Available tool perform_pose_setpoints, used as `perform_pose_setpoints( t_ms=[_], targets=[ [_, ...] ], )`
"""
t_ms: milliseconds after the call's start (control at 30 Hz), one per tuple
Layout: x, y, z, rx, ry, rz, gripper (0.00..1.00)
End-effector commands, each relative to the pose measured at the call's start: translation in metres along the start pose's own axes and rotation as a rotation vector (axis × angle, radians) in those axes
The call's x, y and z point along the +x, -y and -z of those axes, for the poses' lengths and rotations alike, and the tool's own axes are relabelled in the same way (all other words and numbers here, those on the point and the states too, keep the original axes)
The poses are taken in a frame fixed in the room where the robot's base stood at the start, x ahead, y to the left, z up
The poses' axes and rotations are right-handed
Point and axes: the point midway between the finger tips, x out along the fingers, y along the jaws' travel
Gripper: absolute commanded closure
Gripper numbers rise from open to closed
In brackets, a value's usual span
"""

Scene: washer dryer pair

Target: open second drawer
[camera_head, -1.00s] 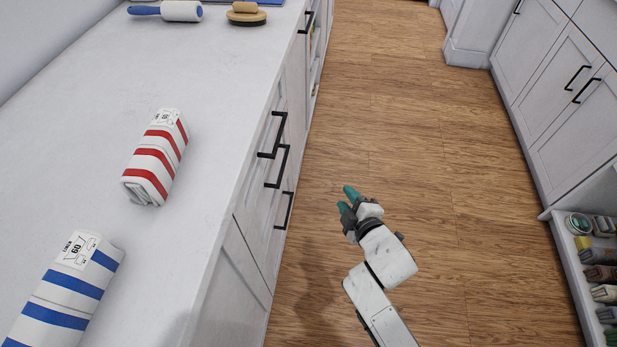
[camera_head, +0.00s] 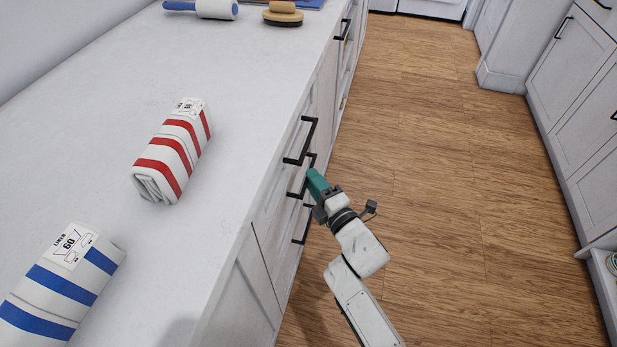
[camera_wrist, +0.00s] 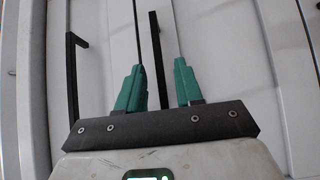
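The white drawer stack under the counter has black bar handles one below another in the head view: a top handle (camera_head: 301,141), a second handle (camera_head: 296,192) and a lower handle (camera_head: 304,226). My gripper (camera_head: 314,178) with teal fingertips is at the second handle and hides part of it. In the wrist view, my gripper (camera_wrist: 158,78) has its fingers apart, and a black handle (camera_wrist: 155,42) lies in line with the gap between them. Contact cannot be told. Another handle (camera_wrist: 73,75) shows at left. The drawers look shut.
A lint roller (camera_head: 215,9) and a brush (camera_head: 283,13) sit farther back. The wooden floor (camera_head: 430,150) is clear. White cabinets (camera_head: 575,90) stand at right.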

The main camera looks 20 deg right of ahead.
Motion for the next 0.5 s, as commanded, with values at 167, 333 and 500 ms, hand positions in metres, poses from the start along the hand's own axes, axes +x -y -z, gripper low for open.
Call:
perform_pose_setpoints(
  t_ms=[167,333,500],
  targets=[
    [0.023,0.002,0.0,0.0,-0.001,-0.001,0.64],
    [0.032,0.001,0.0,0.0,0.0,0.0,0.64],
    [0.033,0.0,0.0,0.0,0.0,0.001,0.64]
  ],
)
